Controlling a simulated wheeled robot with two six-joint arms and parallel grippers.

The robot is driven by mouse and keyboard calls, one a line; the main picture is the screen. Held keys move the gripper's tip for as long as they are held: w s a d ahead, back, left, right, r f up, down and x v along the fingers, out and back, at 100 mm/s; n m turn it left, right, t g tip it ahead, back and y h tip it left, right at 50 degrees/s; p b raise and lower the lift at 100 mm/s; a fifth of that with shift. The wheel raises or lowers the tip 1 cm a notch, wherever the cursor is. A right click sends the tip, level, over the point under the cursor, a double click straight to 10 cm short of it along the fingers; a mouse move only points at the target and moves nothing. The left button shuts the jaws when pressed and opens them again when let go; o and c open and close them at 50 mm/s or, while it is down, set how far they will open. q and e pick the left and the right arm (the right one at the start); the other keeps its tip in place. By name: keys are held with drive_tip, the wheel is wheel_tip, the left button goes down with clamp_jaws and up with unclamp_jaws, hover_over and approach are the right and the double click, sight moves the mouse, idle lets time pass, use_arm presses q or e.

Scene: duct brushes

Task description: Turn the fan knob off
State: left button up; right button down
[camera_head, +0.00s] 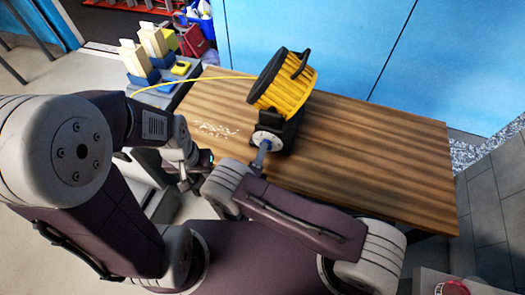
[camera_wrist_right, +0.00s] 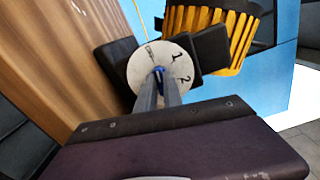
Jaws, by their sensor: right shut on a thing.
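A yellow ribbed fan (camera_head: 281,94) with a black rim and handle stands on a black base on the wooden table. A round pale dial (camera_head: 267,140) is on the base's near side. In the right wrist view the dial (camera_wrist_right: 140,76) shows dark marks, with a small blue knob (camera_wrist_right: 159,71) at its middle. My right gripper (camera_head: 263,149) reaches the dial, and in the wrist view its fingers (camera_wrist_right: 160,82) are closed on the knob. My left gripper (camera_head: 196,168) is off the table's left edge, apart from the fan; its fingers are too unclear to judge.
The wooden table (camera_head: 375,160) is bare to the right of the fan. Small white bits (camera_head: 214,129) lie on its left part. A yellow cable (camera_head: 196,80) runs left from the fan. Cream and blue containers (camera_head: 152,42) stand at the back left. A blue wall (camera_head: 330,40) is behind.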

drive_tip(key=shift+f+n, duration=0.1)
drive_tip(key=shift+n, duration=0.8)
drive_tip(key=c, duration=1.5)
unclamp_jaws()
